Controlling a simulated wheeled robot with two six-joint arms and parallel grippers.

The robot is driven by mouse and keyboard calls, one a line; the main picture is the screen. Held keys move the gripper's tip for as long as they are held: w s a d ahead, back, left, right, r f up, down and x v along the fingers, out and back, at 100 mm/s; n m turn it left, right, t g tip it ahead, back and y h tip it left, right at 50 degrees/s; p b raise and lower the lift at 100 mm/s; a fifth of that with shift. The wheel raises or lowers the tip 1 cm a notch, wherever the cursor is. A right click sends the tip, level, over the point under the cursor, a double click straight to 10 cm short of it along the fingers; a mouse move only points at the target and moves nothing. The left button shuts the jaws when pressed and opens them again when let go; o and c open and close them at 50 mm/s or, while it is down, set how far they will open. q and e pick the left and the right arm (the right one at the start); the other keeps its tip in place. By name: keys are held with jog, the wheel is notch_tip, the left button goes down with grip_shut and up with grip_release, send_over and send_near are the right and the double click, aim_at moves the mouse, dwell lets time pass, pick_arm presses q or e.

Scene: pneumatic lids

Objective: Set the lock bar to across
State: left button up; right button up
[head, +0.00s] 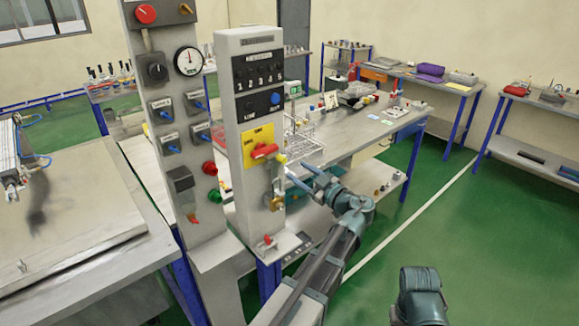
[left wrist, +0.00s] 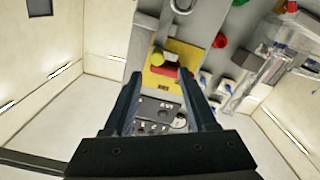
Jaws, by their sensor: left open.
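A yellow plate (head: 258,136) is on the front of the grey panel post. A red bar (head: 264,151) sits on it, looking roughly level, with a yellow knob (head: 281,159) at its right end. I cannot read the labels on the plate. In the left wrist view the red bar (left wrist: 170,71), yellow knob (left wrist: 156,60) and yellow plate (left wrist: 188,52) lie beyond my fingertips. My left gripper (head: 292,176) is open and empty, just right of and below the bar, apart from it. My right gripper is not in view.
A brass fitting (head: 276,198) sits below the plate, close to my left gripper. Switches and a blue knob (head: 275,98) are above it. A second post (head: 163,120) with a gauge stands to the left. A workbench (head: 355,130) with a wire rack (head: 305,140) is behind.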

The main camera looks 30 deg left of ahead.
pick_arm(q)
jog(key=v, duration=0.6)
dwell(0.3)
jog(key=s+d+f+m+g+h, duration=0.1)
jog(key=s+d+f+m+h, duration=0.15)
jog(key=f, duration=0.25)
jog(key=s+d+f+m+g+h, duration=0.1)
jog(key=s+f+m+h, duration=0.1)
jog(key=s+f+m, duration=0.25)
jog(key=s+d+f+m+g+h, duration=0.5)
jog(key=s+d+f+m+h, duration=0.6)
jog(key=s+d+m, duration=0.3)
jog(key=d+f, duration=0.1)
jog(key=d, duration=0.2)
jog(key=shift+s+d+f+m, duration=0.2)
jog(key=shift+d+m, duration=0.1)
jog(key=shift+m, duration=0.1)
dwell(1.0)
